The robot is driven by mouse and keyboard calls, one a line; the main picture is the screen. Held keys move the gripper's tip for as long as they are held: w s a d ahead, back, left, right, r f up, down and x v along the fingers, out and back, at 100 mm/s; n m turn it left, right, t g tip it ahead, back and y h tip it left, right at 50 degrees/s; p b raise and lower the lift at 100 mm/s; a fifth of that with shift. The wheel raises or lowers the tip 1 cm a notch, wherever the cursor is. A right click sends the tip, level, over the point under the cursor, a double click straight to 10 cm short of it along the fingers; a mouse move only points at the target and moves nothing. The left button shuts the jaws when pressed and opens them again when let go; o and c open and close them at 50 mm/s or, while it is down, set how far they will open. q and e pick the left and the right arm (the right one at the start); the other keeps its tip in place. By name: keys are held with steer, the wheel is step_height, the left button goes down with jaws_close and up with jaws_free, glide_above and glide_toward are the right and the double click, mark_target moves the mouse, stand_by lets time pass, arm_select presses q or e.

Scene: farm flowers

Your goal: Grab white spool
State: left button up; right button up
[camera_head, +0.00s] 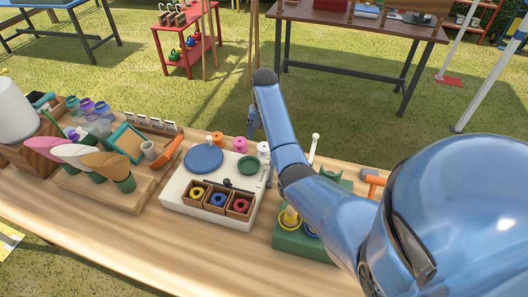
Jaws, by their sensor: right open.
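A small white spool (264,148) stands at the back right corner of a white board (173,196), beside a pink spool (240,144) and an orange spool (217,138). My right arm reaches in from the right. Its gripper (253,133) is small in the picture, open and pointing down, just behind and slightly left of the white spool. I cannot tell whether it touches the spool. My left gripper is not in view.
The board also carries a blue disc (203,158), a green disc (248,165) and wooden compartments with yellow, blue and red spools (241,205). A green block with rings (291,238) stands right, partly behind my arm. Flower holders (124,182) stand left. The front table is clear.

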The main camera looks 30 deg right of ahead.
mark_target(264, 147)
steer(key=shift+w+d+f+p, duration=0.1)
steer(key=shift+w+f+p, duration=0.1)
steer(key=shift+f, duration=1.8)
steer(key=shift+w+d+f+p, duration=0.1)
steer(key=shift+w+f, duration=0.05)
steer(key=shift+f, duration=1.85)
steer(key=c, duration=1)
steer(key=shift+c, duration=0.2)
steer(key=shift+r, duration=0.15)
